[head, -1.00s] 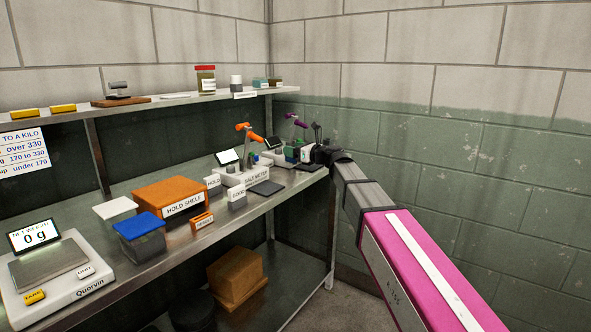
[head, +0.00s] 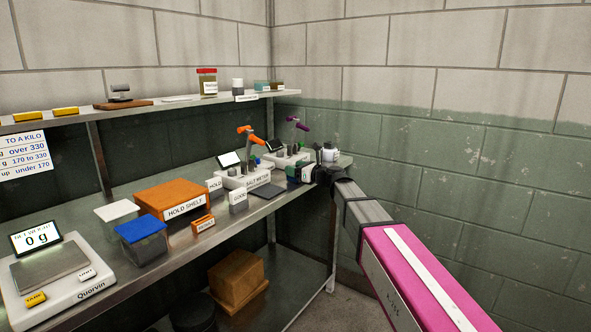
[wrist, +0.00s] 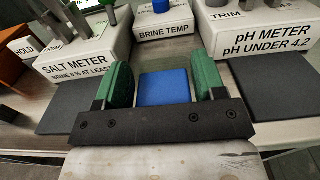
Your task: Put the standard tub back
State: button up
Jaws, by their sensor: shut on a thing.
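My gripper (wrist: 165,90) has its two green fingers on either side of a small blue square-topped thing (wrist: 165,88) in the wrist view. It is shut on this thing; only the blue top shows, and no name can be read on it, so I cannot tell for sure that it is the standard tub. In the head view my gripper (head: 306,173) is at the far right end of the counter, in front of the meters, and the held thing is hidden there.
The salt meter (wrist: 85,48), brine temp unit (wrist: 163,30) and pH meter (wrist: 262,38) stand beyond my gripper. Dark pads (wrist: 68,112) lie either side. A blue-lidded tub (head: 143,240), hold shelf box (head: 172,198) and scale (head: 70,285) stand left. An upper shelf (head: 150,108) runs above.

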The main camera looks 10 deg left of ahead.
jog(key=o, duration=1.1)
jog(key=shift+c, duration=0.2)
jog(key=shift+r, duration=0.1)
jog(key=v, duration=1.2)
jog(key=s+d+f+n+g+h, duration=0.1)
jog(key=s+d+f+n+h, duration=0.3)
jog(key=f, duration=0.4)
jog(key=s+d+f+n+g+h, duration=0.1)
jog(key=d+f+n, duration=0.35)
jog(key=f, duration=0.25)
jog(key=s+d+f+n+g+h, duration=0.1)
jog(key=s+d+f+n+h, duration=0.2)
jog(key=d+f, duration=0.4)
jog(key=s+d+f+n+g+h, duration=0.2)
jog(key=s+d+f+n+h, duration=0.2)
jog(key=d, duration=0.5)
jog(key=s+d+f+n+g+h, duration=0.1)
jog(key=s+d+f+n+h, duration=0.3)
jog(key=s+d+f+n, duration=0.3)
notch_tip(320, 180, down, 3)
jog(key=shift+s+d+f+g+h, duration=0.15)
jog(key=shift+s+d+g+h, duration=0.2)
jog(key=shift+s+d, duration=0.45)
jog(key=shift+w+d, duration=0.15)
